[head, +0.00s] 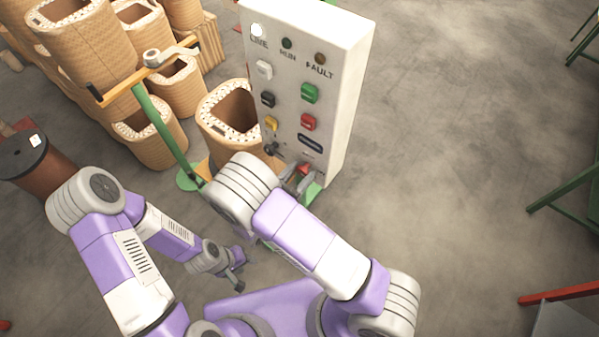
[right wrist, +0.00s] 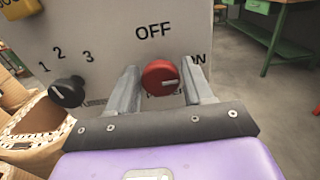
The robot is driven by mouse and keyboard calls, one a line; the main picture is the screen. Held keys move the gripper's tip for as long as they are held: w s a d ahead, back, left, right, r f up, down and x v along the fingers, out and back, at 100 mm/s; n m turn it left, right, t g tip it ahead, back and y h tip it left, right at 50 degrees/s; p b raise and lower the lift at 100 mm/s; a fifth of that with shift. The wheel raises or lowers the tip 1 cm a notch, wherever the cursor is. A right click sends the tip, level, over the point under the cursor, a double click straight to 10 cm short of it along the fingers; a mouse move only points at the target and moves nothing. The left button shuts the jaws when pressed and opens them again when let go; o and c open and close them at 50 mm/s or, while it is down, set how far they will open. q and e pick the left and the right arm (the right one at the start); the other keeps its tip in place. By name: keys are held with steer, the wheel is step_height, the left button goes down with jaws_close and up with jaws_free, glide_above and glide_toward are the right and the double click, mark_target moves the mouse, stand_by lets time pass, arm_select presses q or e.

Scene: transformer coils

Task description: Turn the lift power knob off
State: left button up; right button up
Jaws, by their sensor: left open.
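The red lift power knob (right wrist: 160,77) is on the white control panel, below the word OFF. Its pale mark points roughly sideways to the right, toward a partly hidden label. My right gripper (right wrist: 163,82) has one finger on each side of the knob. The fingers are apart, and I see no clear contact with the knob. In the head view the right gripper (head: 303,181) is at the panel's lower edge, partly hidden by my arm. My left gripper (head: 236,283) is open and empty, low and away from the panel (head: 345,95).
A black selector knob (right wrist: 67,91) marked 1, 2, 3 sits left of the red knob. Coloured buttons fill the panel above. The floor on the right is clear up to green stands (head: 565,190).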

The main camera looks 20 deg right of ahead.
steer(key=c, duration=0.6)
steer(key=n+p, duration=0.2)
steer(key=n, duration=0.1)
steer(key=shift+n, duration=0.3)
steer(key=n+p, duration=0.2)
steer(key=n, duration=0.1)
steer(key=shift+w+a+n, duration=0.1)
steer(key=shift+n, duration=0.2)
steer(key=n+p, duration=0.2)
steer(key=n, duration=0.3)
steer(key=shift+f, duration=0.1)
steer(key=n, duration=0.3)
steer(key=n+p, duration=0.1)
steer(key=n, duration=0.1)
steer(key=shift+f+n, duration=0.2)
steer(key=shift+n, duration=0.2)
